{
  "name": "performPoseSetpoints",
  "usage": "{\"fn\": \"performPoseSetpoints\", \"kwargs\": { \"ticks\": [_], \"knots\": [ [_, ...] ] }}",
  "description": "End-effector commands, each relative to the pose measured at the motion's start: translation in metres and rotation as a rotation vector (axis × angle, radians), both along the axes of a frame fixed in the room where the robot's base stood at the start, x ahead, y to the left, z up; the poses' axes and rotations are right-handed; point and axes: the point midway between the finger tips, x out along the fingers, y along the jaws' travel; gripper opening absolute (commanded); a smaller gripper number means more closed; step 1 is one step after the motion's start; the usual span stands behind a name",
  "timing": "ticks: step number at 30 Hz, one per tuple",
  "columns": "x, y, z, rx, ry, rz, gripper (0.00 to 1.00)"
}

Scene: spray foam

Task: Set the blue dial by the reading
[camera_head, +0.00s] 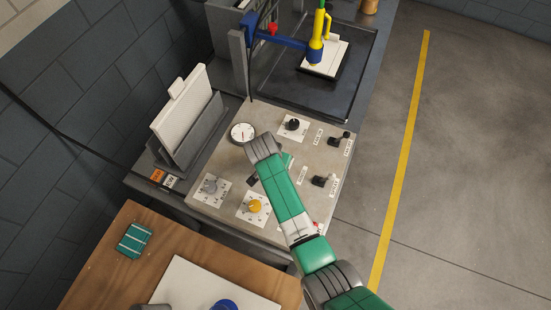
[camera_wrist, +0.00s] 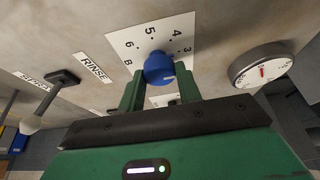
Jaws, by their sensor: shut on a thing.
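The blue dial (camera_wrist: 159,68) sits on a white plate (camera_wrist: 118,40) with numbers around it in the wrist view. My gripper (camera_wrist: 160,88) is shut on the blue dial, with a green finger on each side of it. Which number the dial points to I cannot tell. The round white gauge (camera_wrist: 262,68) with a red needle is to the right of the dial; its exact reading is too small to tell. The gauge also shows in the head view (camera_head: 243,132), beside my wrist. There, my arm hides the blue dial.
The grey panel (camera_head: 230,160) also carries a black knob (camera_head: 292,124), a grey knob (camera_head: 210,186), a yellow knob (camera_head: 255,206) and black levers (camera_head: 338,140) on its right. A white board (camera_head: 180,115) stands at left. A blue and yellow fixture (camera_head: 317,48) stands behind.

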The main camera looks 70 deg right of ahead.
Motion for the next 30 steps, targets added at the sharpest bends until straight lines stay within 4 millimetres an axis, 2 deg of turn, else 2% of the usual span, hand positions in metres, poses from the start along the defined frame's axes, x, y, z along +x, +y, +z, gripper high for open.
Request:
{"fn": "performPoseSetpoints", "kwargs": {
  "ticks": [8, 30],
  "knots": [
    [-0.0013, 0.0003, 0.0024, 0.0, 0.0, 0.108, 0.11],
    [-0.0034, -0.0014, 0.0013, 0.0, -0.001, 0.664, 0.11]
  ]
}}
